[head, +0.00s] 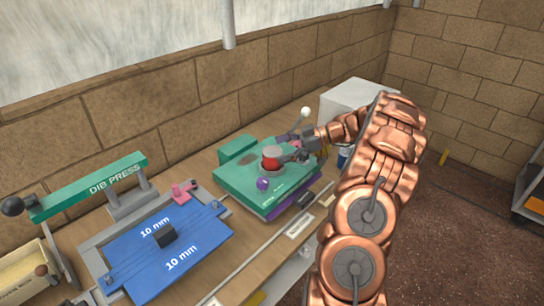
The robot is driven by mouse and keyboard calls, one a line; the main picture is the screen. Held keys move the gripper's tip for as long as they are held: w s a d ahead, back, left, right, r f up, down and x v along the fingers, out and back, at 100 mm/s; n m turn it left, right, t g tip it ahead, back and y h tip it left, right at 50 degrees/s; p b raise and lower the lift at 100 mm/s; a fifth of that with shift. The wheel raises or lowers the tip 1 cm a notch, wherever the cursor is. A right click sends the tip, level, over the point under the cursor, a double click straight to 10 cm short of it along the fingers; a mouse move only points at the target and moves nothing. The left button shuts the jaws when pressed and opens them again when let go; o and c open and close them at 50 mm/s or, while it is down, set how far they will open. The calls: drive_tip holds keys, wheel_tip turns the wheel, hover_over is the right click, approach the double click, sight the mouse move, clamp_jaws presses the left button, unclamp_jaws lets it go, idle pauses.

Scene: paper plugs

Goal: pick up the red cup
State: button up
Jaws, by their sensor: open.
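The red cup (271,164) is small, with a grey top, and sits on the upper face of a green box-like unit (238,181) on the bench. My gripper (288,151) is open, just right of the cup and very close to it. In this view I cannot tell whether a finger touches the cup. My copper-coloured arm reaches in from the right and hides part of the bench behind it.
A purple knob (263,184) stands on the unit just in front of the cup. A white box (350,97) stands behind my arm, near the brick wall.

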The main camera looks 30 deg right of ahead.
drive_tip(key=shift+p+x, duration=0.35)
drive_tip(key=shift+x, duration=1.05)
drive_tip(key=c, duration=1.2)
drive_tip(key=shift+r, duration=0.1)
drive_tip(key=shift+c, duration=0.2)
